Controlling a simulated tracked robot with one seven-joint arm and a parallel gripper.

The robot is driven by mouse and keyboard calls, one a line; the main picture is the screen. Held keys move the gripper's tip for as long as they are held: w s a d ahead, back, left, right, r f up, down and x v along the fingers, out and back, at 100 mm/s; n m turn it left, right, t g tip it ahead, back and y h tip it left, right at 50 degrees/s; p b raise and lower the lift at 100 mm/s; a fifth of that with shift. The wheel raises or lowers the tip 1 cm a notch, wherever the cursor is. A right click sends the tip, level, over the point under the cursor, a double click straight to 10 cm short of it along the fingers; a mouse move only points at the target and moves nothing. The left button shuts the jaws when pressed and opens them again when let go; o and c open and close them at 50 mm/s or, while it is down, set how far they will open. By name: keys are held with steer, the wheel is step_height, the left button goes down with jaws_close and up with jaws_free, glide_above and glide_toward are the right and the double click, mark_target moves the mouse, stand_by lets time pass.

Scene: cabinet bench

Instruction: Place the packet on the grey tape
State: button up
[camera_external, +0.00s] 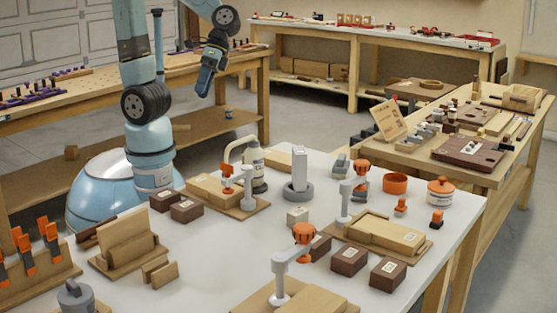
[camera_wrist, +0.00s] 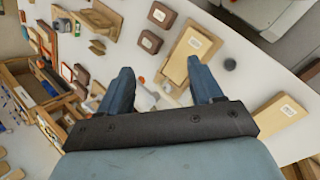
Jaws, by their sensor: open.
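A tall pale grey packet (camera_external: 299,164) with a small dark label stands upright at the grey tape (camera_external: 297,194), a thick ring lying flat on the white table in the external view. I cannot tell whether the packet rests on top of the ring or inside it. My gripper (camera_external: 204,88) is high above the back of the table, left of and well apart from the packet. In the wrist view my gripper (camera_wrist: 163,74) has its two blue fingers wide apart with nothing held. I cannot clearly pick out the packet there.
A small pale box (camera_external: 297,216) is in front and an orange ring (camera_external: 395,183) to the right. Orange-topped clamps, including one in front (camera_external: 290,262), rise from wooden boards. Open tabletop lies at centre left.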

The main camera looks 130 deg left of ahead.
steer(key=s+a+r+m+t+y, duration=0.1)
steer(key=s+r+m+t+y, duration=0.4)
steer(key=s+r+m+y, duration=0.1)
steer(key=shift+s+a+r+m, duration=0.15)
steer(key=shift+s+r+m, duration=0.55)
steer(key=shift+s+r, duration=0.2)
